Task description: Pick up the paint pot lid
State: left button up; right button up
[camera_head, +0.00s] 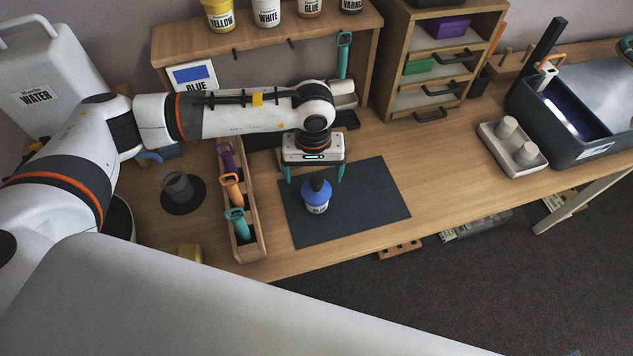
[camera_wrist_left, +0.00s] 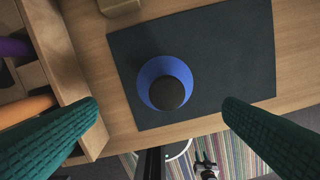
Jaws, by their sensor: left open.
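The paint pot (camera_head: 317,196) is blue, marked BLUE, and stands upright on a dark mat (camera_head: 378,198). My right gripper is not in view.
A wooden rack (camera_head: 250,248) with several coloured-handled tools stands left of the mat. Behind are a shelf (camera_head: 270,32) with several pots and a drawer unit (camera_head: 395,75). A white tray (camera_head: 505,160) and dark bin (camera_head: 570,145) stand right.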

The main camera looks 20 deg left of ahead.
aim_at(316, 179)
pick_arm(q)
jog(key=shift+w+f, duration=0.25)
jog(key=shift+f, duration=0.35)
jog(key=f, duration=0.1)
jog(key=f+p, duration=0.1)
jog(key=f, duration=0.1)
jog(key=f+p, duration=0.1)
jog(key=shift+w+d+f, duration=0.15)
jog(key=shift+w, duration=0.15)
jog(key=shift+f, duration=0.35)
jog(key=c, duration=1)
